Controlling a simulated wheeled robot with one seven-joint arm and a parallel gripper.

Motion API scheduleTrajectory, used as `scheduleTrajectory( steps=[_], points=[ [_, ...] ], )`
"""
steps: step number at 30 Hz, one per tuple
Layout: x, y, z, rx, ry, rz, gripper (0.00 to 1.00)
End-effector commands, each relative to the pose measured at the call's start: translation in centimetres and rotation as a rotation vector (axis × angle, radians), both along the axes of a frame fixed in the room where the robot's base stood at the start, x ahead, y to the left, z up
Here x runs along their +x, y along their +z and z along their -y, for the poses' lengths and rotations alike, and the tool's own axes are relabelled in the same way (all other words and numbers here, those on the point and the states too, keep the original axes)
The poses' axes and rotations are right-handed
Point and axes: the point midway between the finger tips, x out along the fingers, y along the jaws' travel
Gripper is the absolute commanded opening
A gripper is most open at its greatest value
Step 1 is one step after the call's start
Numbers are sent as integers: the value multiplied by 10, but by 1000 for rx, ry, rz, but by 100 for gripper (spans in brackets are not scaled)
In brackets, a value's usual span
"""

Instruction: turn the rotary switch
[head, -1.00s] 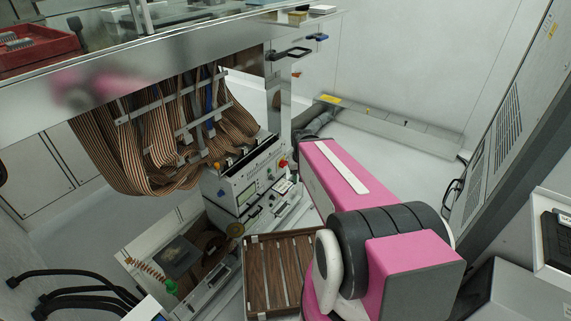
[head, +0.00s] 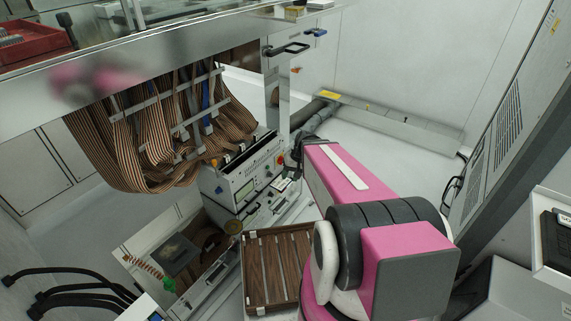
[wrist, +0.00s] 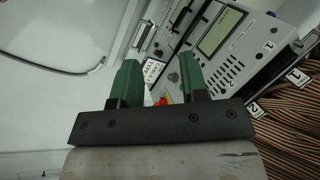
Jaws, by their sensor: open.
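In the wrist view, my gripper (wrist: 158,75) is open, with two green fingers apart and nothing seen held between them. The fingers point toward the panel of this box; no contact is visible. In the head view my fingers cannot be made out.
Striped ribbon cables (head: 160,140) hang left of the box and show at lower right in the wrist view (wrist: 290,125). A metal bench edge (head: 150,75) runs above. A brown slatted tray (head: 271,268) lies below. Open pale floor (head: 370,155) lies behind my pink arm.

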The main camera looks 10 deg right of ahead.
Motion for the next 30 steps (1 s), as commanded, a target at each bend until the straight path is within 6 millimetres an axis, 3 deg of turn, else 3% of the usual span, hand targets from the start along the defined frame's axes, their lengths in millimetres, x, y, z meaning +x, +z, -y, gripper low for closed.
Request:
scheduleTrajectory(
  steps=[8,14,20,30],
  points=[
    [56,-50,-10,343,-91,34,40],
    [98,-80,-4,589,-193,110,40],
    [141,-110,18,811,-326,221,40],
    [195,-162,82,1081,-585,449,40]
  ],
)
